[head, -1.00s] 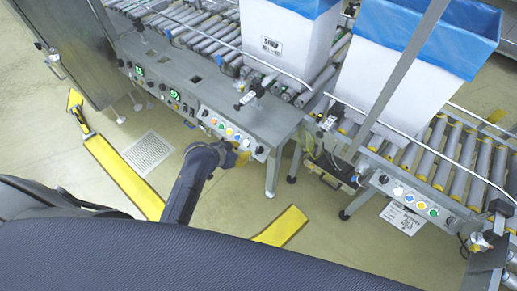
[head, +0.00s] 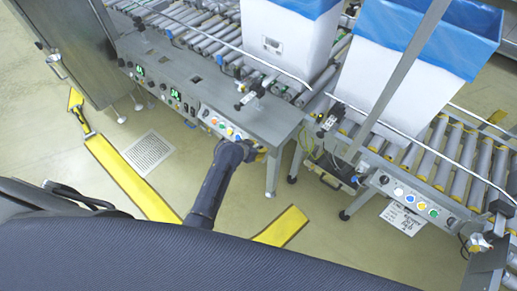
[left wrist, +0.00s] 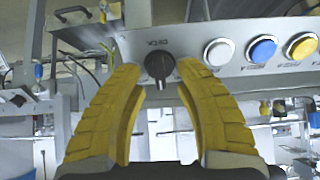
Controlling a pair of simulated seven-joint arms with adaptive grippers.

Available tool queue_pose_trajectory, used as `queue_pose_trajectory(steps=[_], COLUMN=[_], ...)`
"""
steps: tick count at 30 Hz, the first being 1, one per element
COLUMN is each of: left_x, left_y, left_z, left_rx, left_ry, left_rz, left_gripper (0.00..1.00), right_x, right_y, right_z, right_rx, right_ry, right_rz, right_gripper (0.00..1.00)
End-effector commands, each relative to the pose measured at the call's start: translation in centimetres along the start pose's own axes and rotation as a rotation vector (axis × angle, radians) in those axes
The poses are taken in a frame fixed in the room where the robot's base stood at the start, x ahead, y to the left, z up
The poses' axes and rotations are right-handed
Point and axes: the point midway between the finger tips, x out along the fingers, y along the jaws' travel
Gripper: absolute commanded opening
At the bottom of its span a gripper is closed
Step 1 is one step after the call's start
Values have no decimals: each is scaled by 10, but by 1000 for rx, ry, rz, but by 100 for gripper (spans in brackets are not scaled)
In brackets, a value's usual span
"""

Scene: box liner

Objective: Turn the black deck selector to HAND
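The black deck selector (left wrist: 159,65) is a round knob on the grey front panel (left wrist: 190,62), seen between my fingers in the left wrist view. My left gripper (left wrist: 158,75) is open, with one yellow finger on each side of the knob. A gap shows between each finger and the knob, and I cannot tell whether either touches it. In the head view my left gripper (head: 259,152) is at the right end of the panel and hides the knob. The panel lettering is too small to read surely. My right gripper is not in view.
White (left wrist: 218,51), blue (left wrist: 262,49) and yellow (left wrist: 301,46) buttons sit beside the knob. A second button panel (head: 415,199) is on the right conveyor. Two white boxes with blue liners (head: 290,35) stand on rollers.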

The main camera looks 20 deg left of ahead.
Motion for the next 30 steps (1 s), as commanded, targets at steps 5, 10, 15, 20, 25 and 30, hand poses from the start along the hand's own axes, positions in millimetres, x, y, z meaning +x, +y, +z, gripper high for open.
queue_pose_trajectory(steps=[5, 10, 15, 20, 25, 30], left_x=[6, 7, 7, 7, 7, 7], left_y=[0, 0, 0, 0, 0, 0], left_z=[0, 0, 0, 0, 0, 0], left_rx=[1, 1, 1, 1, 0, 0], left_ry=[-1, 0, 0, 0, 0, 0], left_rz=[0, 0, 0, 0, 0, 0], left_gripper=[33, 33, 36, 17, 0, 0], right_x=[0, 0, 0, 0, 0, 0], right_y=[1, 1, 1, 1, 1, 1], right_z=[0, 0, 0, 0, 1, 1], right_rx=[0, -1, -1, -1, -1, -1], right_ry=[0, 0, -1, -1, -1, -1], right_rz=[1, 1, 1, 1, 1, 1], right_gripper=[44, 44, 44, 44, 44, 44])
